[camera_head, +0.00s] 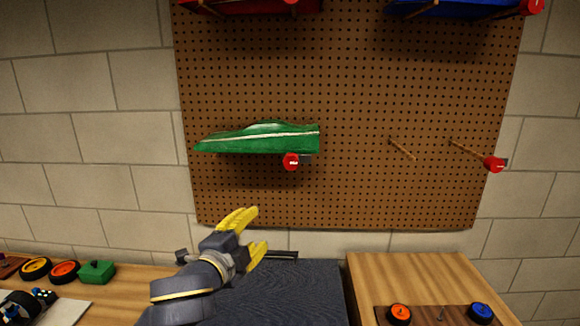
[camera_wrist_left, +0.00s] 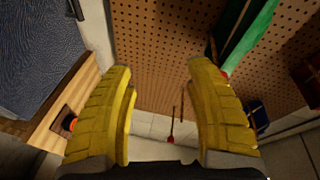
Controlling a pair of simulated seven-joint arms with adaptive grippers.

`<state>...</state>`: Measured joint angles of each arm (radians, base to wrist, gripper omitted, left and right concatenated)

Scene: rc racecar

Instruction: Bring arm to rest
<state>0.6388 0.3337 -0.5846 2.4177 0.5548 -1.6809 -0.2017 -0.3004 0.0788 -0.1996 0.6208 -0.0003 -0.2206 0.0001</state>
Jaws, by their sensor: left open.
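My left gripper (camera_head: 250,237) has yellow fingers and is raised in front of the lower part of the wall, below a green car body. In the left wrist view the two yellow fingers (camera_wrist_left: 166,110) stand wide apart with nothing between them. The green car body (camera_head: 262,139) hangs on the pegboard (camera_head: 350,190), above and apart from the gripper. Part of the green body also shows at the upper right of the left wrist view (camera_wrist_left: 250,38). My right gripper is in neither view.
Bare pegs (camera_head: 402,149) stick out at the right, one with a red end (camera_head: 494,164). Red (camera_head: 250,5) and blue (camera_head: 450,9) bodies hang above. A dark mat (camera_head: 300,296) lies below. Wheels (camera_head: 65,271) and a green block (camera_head: 97,271) are at left. A wooden box (camera_head: 420,275) stands right.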

